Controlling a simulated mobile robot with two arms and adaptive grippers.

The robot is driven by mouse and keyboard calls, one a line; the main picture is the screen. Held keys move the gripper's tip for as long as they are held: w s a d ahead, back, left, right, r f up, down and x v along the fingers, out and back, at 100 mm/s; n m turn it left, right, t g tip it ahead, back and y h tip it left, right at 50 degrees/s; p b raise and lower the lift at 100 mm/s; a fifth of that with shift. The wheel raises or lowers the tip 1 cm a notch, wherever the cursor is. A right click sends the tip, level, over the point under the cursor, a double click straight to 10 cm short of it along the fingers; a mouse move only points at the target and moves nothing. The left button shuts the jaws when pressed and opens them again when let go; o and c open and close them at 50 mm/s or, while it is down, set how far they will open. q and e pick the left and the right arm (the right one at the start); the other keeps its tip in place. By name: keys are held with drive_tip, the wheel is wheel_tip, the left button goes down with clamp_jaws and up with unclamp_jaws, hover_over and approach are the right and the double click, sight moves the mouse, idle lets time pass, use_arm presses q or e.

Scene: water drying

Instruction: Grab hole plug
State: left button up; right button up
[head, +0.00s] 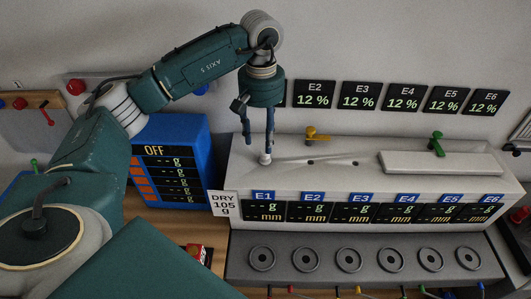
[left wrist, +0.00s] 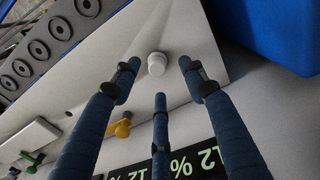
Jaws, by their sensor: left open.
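The hole plug, a small white round cap (head: 265,159), sits on the sloped top of the light grey cabinet near its left end. My left gripper (head: 258,144) points down over it from above, with its blue fingers apart. In the left wrist view the plug (left wrist: 157,63) shows between the spread tips of the three-fingered gripper (left wrist: 160,72), with nothing held. I cannot tell whether a fingertip touches the plug. My right gripper is not in view.
The cabinet top has small dark holes (head: 311,162) right of the plug. A yellow valve handle (head: 317,136) stands behind them, and a green one (head: 437,141) stands by a raised white lid (head: 440,162). A blue display box (head: 172,135) stands to the left.

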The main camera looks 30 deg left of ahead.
sight(265, 159)
use_arm(q)
drive_tip(key=shift+f, duration=0.4)
drive_tip(key=shift+w+f, duration=0.1)
drive_tip(key=shift+f, duration=0.2)
drive_tip(key=f+p, duration=0.2)
drive_tip(key=f, duration=0.1)
drive_tip(key=f+p, duration=0.1)
drive_tip(key=shift+w+d+f, duration=0.2)
drive_tip(key=shift+w+f, duration=0.05)
drive_tip(key=shift+w, duration=0.05)
drive_tip(key=shift+f, duration=0.35)
drive_tip(key=shift+c, duration=0.8)
drive_tip(key=c, duration=0.4)
drive_tip(key=shift+c, duration=1.3)
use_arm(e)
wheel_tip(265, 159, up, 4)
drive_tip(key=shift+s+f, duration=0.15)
